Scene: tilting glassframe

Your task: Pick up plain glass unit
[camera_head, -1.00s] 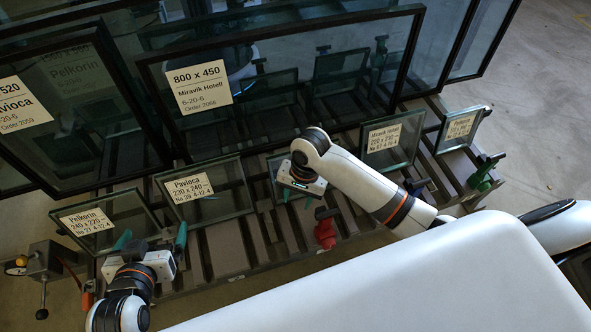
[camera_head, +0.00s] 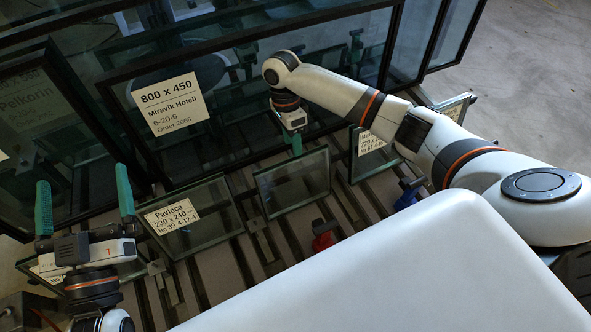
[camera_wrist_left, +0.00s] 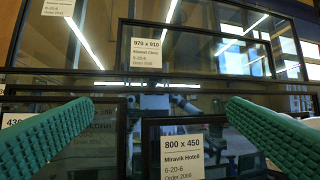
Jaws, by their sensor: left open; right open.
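The plain glass unit (camera_head: 293,184) is a small dark-framed pane with no label, leaning in the rack in the middle of the head view. My right gripper (camera_head: 294,144) is at the plain unit's top edge, its green fingers pointing down; it is open and seen nearly edge-on, and I cannot tell whether the fingers straddle the pane. My left gripper (camera_head: 84,198) is open and empty at the left, its green fingers pointing up. Its fingers also show wide apart in the left wrist view (camera_wrist_left: 158,112), in front of large labelled units.
A small Pavioca unit (camera_head: 186,215) stands left of the plain unit, and a small Miravik unit (camera_head: 372,150) stands right. The large 800 x 450 unit (camera_head: 230,110) rises behind. Red (camera_head: 322,236) and blue (camera_head: 410,190) clamps sit at the rack's front.

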